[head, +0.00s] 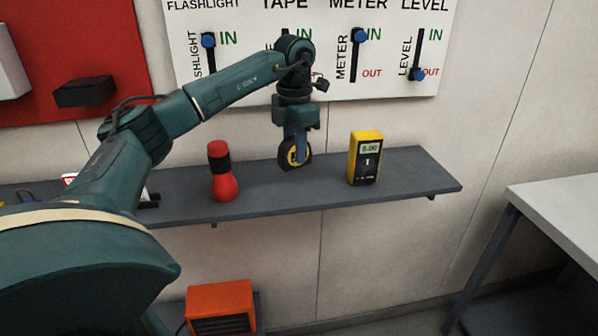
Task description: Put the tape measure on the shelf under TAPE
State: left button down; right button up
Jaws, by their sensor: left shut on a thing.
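The tape measure (289,155) is a dark round case with a yellow face. My left gripper (296,150) points down and is shut on it, at or just above the grey shelf (420,178). I cannot tell whether the tape touches the shelf. The word TAPE (286,4) is on the white board above, partly cut off by the picture's top edge. My arm hides most of the slider under TAPE. My right gripper is not in view.
A red flashlight (222,175) stands left of the tape, and a yellow meter (365,158) stands right of it. The shelf's right end is bare. An orange box (222,307) is below. A pale-topped table (560,215) stands at the right.

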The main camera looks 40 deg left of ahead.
aim_at(295, 167)
pick_arm(q)
notch_tip(295, 167, down, 2)
notch_tip(295, 167, down, 3)
jog(key=shift+f, duration=0.45)
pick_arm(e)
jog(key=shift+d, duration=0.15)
pick_arm(q)
jog(key=shift+f, duration=0.1)
jog(key=c, duration=1.1)
grip_release()
